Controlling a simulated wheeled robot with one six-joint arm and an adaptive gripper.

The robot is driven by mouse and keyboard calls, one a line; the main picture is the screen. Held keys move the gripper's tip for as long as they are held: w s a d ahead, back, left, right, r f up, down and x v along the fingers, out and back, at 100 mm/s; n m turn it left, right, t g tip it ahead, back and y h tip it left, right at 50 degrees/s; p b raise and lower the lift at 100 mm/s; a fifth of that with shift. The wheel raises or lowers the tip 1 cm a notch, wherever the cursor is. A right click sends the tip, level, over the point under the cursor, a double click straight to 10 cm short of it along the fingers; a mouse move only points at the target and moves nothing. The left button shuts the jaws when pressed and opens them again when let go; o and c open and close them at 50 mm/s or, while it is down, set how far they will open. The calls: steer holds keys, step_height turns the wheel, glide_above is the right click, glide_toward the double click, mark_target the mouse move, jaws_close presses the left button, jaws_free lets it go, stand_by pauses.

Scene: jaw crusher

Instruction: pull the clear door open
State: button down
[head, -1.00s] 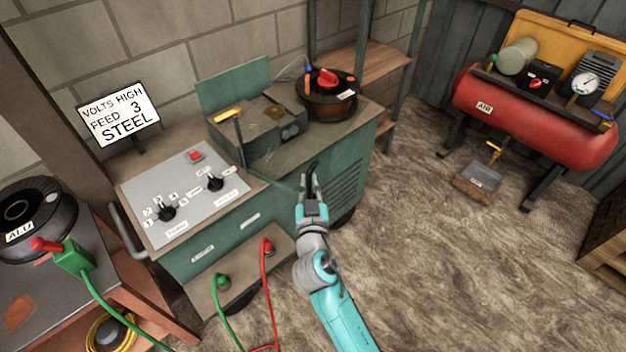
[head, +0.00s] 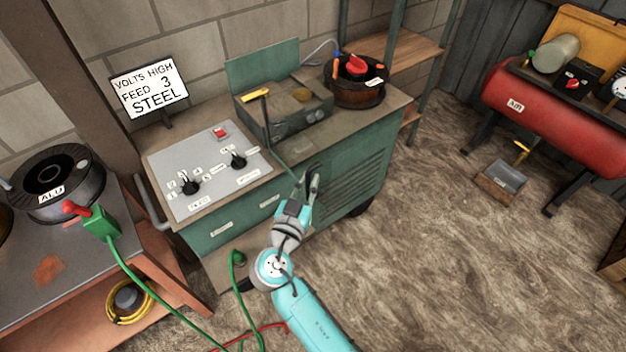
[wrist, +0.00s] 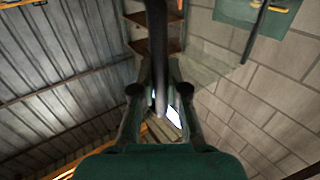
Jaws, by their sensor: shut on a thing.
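My gripper (head: 314,180) is at the front side of the green machine (head: 345,165), right of its control panel (head: 212,172). It is shut on a dark upright bar (wrist: 157,40), which runs between the fingers in the wrist view and looks like the clear door's handle. A faint see-through pane (wrist: 205,62), probably the clear door, shows right of the bar in the wrist view. In the head view the pane is hard to make out against the green casing, and I cannot tell how far it stands open. My fingers hide part of the handle.
Green and red cables hang near the floor left of my arm. A bench with an ALU spool (head: 55,180) is at left.

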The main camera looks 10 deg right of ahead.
steer(key=shift+s+f, duration=0.1)
steer(key=shift+f, duration=0.05)
steer(key=c, duration=1.2)
jaws_free()
steer(key=v, duration=1.2)
